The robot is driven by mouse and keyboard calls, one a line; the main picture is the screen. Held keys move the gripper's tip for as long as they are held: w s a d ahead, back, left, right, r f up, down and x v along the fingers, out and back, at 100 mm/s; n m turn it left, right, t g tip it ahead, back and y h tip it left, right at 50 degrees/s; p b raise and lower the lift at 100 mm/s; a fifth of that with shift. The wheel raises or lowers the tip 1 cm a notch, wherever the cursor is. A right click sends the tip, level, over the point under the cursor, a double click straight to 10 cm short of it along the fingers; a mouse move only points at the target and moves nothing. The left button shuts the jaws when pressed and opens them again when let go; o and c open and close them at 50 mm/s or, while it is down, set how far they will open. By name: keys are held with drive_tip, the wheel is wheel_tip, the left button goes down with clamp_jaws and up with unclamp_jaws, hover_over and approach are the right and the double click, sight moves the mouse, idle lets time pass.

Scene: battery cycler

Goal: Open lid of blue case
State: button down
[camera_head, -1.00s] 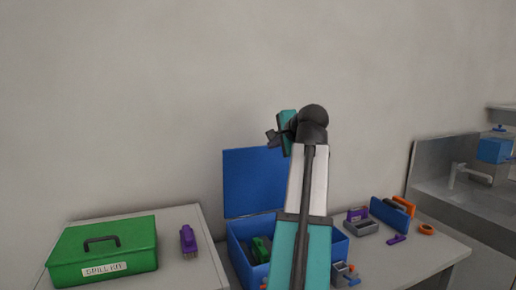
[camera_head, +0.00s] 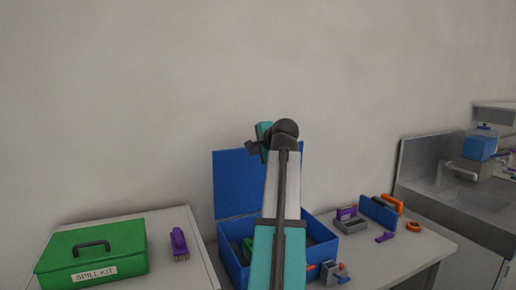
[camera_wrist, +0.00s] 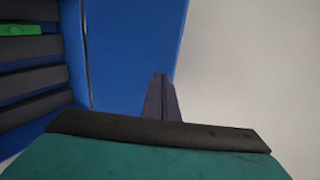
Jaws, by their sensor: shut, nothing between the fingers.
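The blue case (camera_head: 232,266) stands on the bench with its blue lid (camera_head: 236,180) raised upright at the back against the wall side. My arm crosses in front of the case and hides part of it and of the lid. My gripper (camera_head: 255,147) is up near the lid's top edge. In the wrist view my gripper (camera_wrist: 161,78) is shut and empty, its fingers seen against the lid (camera_wrist: 125,45) near its edge. The wrist view also shows dark slots and a green item (camera_wrist: 18,29) inside the case at left.
A green spill kit box (camera_head: 92,252) and a purple brush-like item (camera_head: 179,243) sit on the left bench. Grey, purple and orange items (camera_head: 348,221) and a small blue panel (camera_head: 378,211) lie right of the case. A sink (camera_head: 470,200) is at far right.

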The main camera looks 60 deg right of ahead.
sight(245, 150)
drive_tip(key=shift+w+d+f+p, duration=0.15)
drive_tip(key=shift+w+d+p, duration=0.15)
drive_tip(key=shift+w+d, duration=0.65)
drive_tip(key=shift+w+d+f+p, duration=0.1)
drive_tip(key=shift+w+d+p, duration=0.15)
drive_tip(key=shift+w+d, duration=0.7)
drive_tip(key=shift+w+a, duration=0.2)
drive_tip(key=shift+a, duration=0.05)
